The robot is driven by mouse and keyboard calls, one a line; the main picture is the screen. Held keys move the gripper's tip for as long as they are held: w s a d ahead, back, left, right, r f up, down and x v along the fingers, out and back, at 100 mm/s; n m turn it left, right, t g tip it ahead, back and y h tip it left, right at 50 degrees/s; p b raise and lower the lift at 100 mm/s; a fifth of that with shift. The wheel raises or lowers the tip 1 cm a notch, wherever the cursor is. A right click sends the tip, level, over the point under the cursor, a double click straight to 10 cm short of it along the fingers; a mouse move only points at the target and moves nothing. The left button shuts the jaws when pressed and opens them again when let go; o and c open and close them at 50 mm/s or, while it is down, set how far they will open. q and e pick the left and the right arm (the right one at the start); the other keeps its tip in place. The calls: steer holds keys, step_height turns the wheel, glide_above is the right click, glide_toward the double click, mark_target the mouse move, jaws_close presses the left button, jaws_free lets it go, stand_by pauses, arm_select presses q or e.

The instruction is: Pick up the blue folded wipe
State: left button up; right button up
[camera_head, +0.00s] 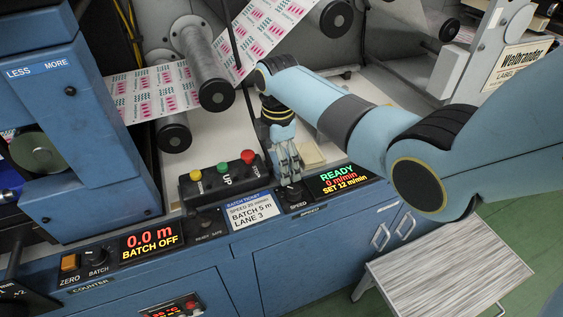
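I cannot make out a blue folded wipe in the head view. My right gripper (289,178) points down just above the black SPEED knob (295,194) on the front panel. My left gripper is not in view. Part of the white deck behind my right arm is hidden.
A button box (222,180) with yellow, green and red buttons stands to the left. Rollers (205,65) carry a printed web behind.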

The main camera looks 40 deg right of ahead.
steer(key=c, duration=0.9)
steer(key=shift+r, duration=0.65)
step_height(320, 180, up, 3)
steer(key=s+d+r, duration=0.2)
steer(key=s, duration=0.1)
steer(key=s+d+r, duration=0.2)
steer(key=s, duration=0.1)
steer(key=s+d+r, duration=0.2)
steer(key=s, duration=0.2)
steer(key=shift+d+r, duration=0.1)
steer(key=shift+r, duration=0.3)
